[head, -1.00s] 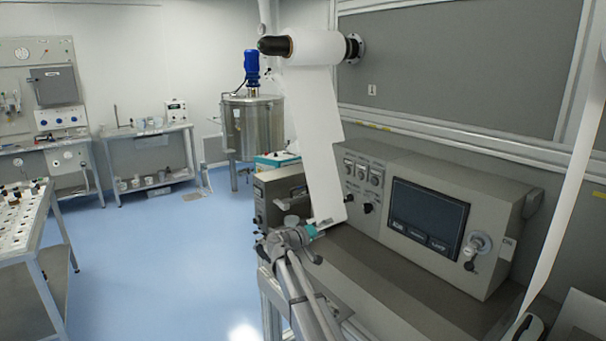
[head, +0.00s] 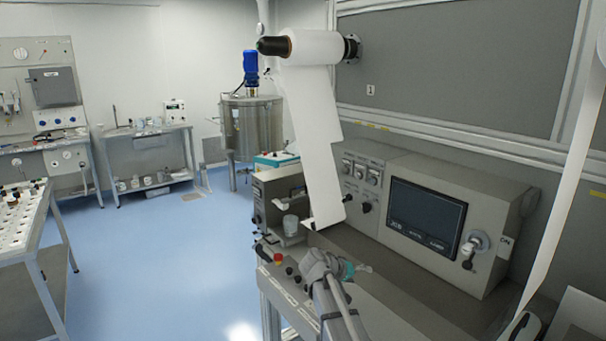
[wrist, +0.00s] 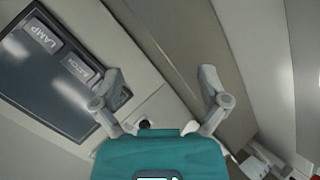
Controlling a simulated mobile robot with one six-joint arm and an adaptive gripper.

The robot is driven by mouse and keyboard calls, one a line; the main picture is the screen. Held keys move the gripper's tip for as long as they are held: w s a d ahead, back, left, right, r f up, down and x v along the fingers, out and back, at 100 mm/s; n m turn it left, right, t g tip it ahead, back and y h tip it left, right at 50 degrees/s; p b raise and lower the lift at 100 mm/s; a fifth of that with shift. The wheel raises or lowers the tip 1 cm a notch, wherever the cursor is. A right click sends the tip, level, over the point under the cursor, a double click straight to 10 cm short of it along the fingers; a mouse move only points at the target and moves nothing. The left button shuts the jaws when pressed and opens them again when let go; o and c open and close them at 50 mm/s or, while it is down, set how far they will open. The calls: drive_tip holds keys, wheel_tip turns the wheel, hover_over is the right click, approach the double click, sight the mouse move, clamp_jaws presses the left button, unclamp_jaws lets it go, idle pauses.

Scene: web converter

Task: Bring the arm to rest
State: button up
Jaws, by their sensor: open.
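My gripper (head: 362,268) is at the lower middle of the head view, above the grey ledge (head: 400,310) in front of the control console (head: 350,185). In the wrist view my gripper (wrist: 165,80) has its two fingers spread wide, with nothing between them. The console's dark screen (head: 426,218) also shows in the wrist view (wrist: 60,75), at the left beyond one finger. My arm comes up from the bottom edge of the head view.
A white web (head: 322,145) hangs from a roll (head: 318,47) behind my gripper. A red button (head: 278,258) and a clear cup (head: 290,224) are left of it. Another web strip (head: 562,200) runs down the right side. Blue floor (head: 170,270) at the left is open.

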drive_tip(key=s+f+g+y, duration=0.1)
drive_tip(key=s+f, duration=0.1)
drive_tip(key=s, duration=0.2)
drive_tip(key=s+d+f+g+y, duration=0.1)
drive_tip(key=s+f+y, duration=0.1)
drive_tip(key=s, duration=0.3)
drive_tip(key=s+d+f+g+y, duration=0.1)
drive_tip(key=s+f+y, duration=0.1)
drive_tip(key=s, duration=0.3)
drive_tip(key=shift+d+f, duration=0.2)
drive_tip(key=shift+f, duration=0.1)
drive_tip(key=s+a+f+g+y, duration=0.2)
drive_tip(key=s+y, duration=0.3)
drive_tip(key=s, duration=0.6)
drive_tip(key=shift+s+a+f+y, duration=0.15)
drive_tip(key=shift+a+y, duration=0.15)
drive_tip(key=shift+a, duration=0.15)
